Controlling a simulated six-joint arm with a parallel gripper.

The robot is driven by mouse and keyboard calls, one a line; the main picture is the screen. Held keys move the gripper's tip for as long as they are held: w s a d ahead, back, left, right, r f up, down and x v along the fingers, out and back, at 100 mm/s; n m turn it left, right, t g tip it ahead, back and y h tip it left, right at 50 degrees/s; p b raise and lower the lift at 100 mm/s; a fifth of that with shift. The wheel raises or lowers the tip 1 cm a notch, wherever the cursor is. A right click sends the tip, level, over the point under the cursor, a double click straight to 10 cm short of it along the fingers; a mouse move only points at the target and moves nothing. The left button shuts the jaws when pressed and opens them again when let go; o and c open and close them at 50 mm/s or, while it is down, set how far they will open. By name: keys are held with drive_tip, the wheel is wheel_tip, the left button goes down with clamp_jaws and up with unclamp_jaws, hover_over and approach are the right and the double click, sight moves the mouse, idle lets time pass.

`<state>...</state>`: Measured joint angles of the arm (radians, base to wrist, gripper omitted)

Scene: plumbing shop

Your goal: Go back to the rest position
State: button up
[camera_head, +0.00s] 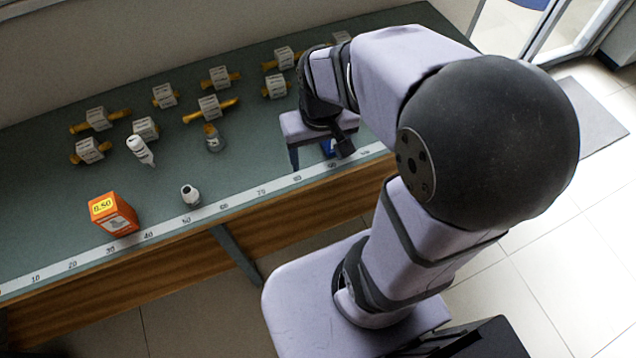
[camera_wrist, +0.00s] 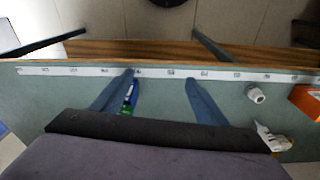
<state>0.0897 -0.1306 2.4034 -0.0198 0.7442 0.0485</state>
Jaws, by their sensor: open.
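My gripper (camera_head: 319,158) is open above the front edge of the green bench, near the right part of the white ruler strip. In the wrist view its two fingers (camera_wrist: 161,80) are spread well apart. A small blue item (camera_head: 327,148) shows between the fingers in the head view. In the wrist view this item (camera_wrist: 128,101), with white and green parts, is close beside the left finger; whether it touches the finger I cannot tell. The middle of the gap is empty. My gripper body hides part of the bench.
The bench (camera_head: 250,172) holds an orange box (camera_head: 114,215), a small white fitting (camera_head: 190,194), a white bottle (camera_head: 140,150), a clear jar (camera_head: 213,138) and several yellow-handled pieces with white tags (camera_head: 97,118). Free tiled floor (camera_head: 540,270) lies at the right.

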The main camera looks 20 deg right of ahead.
drive_tip(key=s+a+f+n+g, duration=0.1)
drive_tip(key=s+a+f, duration=0.1)
drive_tip(key=s+f, duration=0.2)
drive_tip(key=shift+s+a, duration=0.4)
drive_tip(key=shift+s, duration=0.65)
